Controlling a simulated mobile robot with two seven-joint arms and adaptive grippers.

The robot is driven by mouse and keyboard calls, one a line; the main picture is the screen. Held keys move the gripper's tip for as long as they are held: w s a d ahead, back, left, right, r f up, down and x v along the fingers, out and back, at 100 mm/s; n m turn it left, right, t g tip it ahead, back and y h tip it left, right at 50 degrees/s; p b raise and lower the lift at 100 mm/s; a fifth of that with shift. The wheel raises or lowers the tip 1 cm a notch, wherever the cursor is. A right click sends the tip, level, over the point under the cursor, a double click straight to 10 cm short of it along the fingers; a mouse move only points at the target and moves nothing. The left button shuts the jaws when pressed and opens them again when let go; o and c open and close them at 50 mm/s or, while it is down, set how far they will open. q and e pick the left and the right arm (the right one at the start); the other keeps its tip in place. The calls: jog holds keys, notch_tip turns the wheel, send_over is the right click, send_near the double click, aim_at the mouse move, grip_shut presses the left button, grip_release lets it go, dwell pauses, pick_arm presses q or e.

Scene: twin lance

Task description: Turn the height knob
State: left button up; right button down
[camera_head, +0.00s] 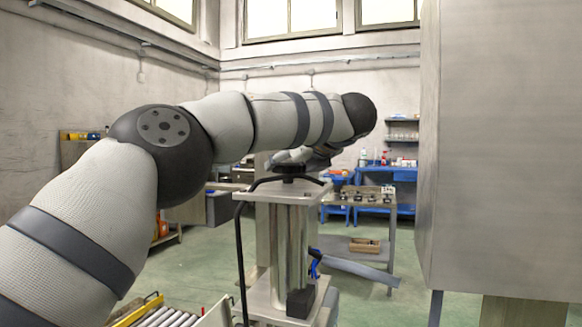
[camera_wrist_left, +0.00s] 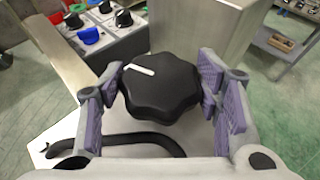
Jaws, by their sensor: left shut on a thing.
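The height knob (camera_wrist_left: 160,88) is a black, lobed knob with a white pointer mark on its top. In the left wrist view it sits between the purple-padded fingers of my left gripper (camera_wrist_left: 164,92), which is shut on it from both sides. In the head view the knob (camera_head: 289,170) shows as a dark disc on top of a metal column (camera_head: 293,235), under the end of my left arm. The gripper is mostly hidden there by the arm. The white mark points toward the upper left in the wrist view. My right gripper is not in view.
A black cable (camera_head: 240,240) loops from the column top down its left side. A large grey panel (camera_head: 505,150) fills the right side. A roller conveyor (camera_head: 170,318) lies low at left. A bench with knobs (camera_head: 365,195) and blue tables stand behind. Green floor lies between.

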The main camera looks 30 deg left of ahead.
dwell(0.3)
pick_arm(q)
jog(key=shift+f, duration=0.1)
jog(key=o, duration=1.2)
jog(key=shift+c, duration=0.2)
jog(key=v, duration=1.2)
jog(key=shift+w, duration=0.1)
